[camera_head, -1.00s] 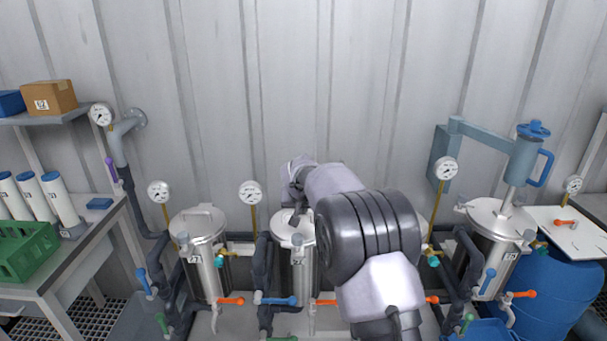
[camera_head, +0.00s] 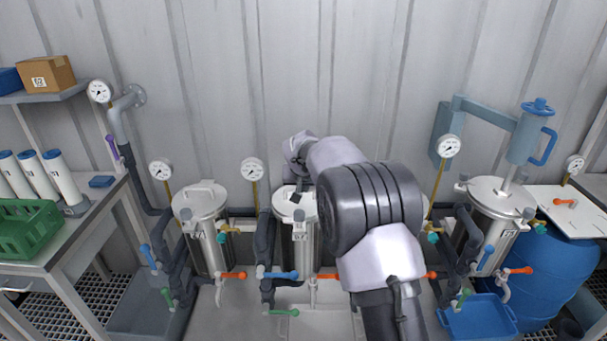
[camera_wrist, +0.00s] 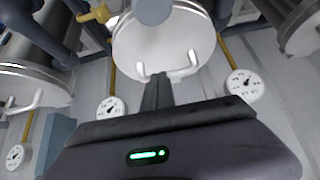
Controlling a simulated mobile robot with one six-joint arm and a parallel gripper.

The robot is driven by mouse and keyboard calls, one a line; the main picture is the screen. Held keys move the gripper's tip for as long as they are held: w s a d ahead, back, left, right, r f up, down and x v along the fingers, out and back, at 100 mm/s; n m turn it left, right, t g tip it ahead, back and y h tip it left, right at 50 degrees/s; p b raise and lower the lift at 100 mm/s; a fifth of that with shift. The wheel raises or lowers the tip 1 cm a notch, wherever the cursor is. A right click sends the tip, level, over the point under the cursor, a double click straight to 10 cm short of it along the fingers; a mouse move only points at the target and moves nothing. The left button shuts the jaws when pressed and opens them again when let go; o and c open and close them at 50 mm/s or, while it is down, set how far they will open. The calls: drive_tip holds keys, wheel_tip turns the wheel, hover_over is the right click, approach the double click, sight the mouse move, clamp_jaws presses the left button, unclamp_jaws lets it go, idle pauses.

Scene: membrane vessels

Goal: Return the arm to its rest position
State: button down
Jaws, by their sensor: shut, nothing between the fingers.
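My arm reaches from the lower right towards the middle of the head view, and its wrist bends down over the middle steel vessel (camera_head: 298,238). My gripper (camera_wrist: 157,90) shows in the wrist view as dark fingers, shut and empty. In that view the fingers overlap the edge of a round pale vessel lid (camera_wrist: 165,45) with a bent handle (camera_wrist: 182,72). I cannot tell the gap between fingers and lid. In the head view the fingers are small and mostly unclear near the lid, and my arm hides part of the row behind it.
More steel vessels stand at left (camera_head: 205,230) and right (camera_head: 490,220), with pipes, coloured valves and gauges (camera_head: 252,169) between them. A bench with a green crate (camera_head: 28,230) is at far left. A blue drum (camera_head: 550,275) is at right.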

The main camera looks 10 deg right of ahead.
drive_tip(key=r, duration=0.2)
drive_tip(key=r+p, duration=0.1)
drive_tip(key=shift+w+d+r, duration=0.1)
drive_tip(key=shift+w+r, duration=0.1)
drive_tip(key=shift+w, duration=0.05)
drive_tip(key=s, duration=0.3)
drive_tip(key=s+a+f, duration=0.1)
drive_tip(key=s, duration=0.2)
drive_tip(key=s+a+b, duration=0.1)
drive_tip(key=s, duration=0.2)
drive_tip(key=shift+s+f, duration=0.15)
drive_tip(key=shift+s, duration=0.2)
drive_tip(key=s+d+r+m+y, duration=0.1)
drive_tip(key=s+r, duration=0.5)
drive_tip(key=s, duration=0.6)
drive_tip(key=s+r+m, duration=0.1)
drive_tip(key=s+r, duration=0.4)
drive_tip(key=s, duration=0.7)
drive_tip(key=s+a+f+g+y, duration=0.1)
drive_tip(key=s+a, duration=0.3)
drive_tip(key=s, duration=1.1)
drive_tip(key=shift+f+y, duration=0.65)
drive_tip(key=shift+y, duration=0.05)
drive_tip(key=shift+s, duration=0.1)
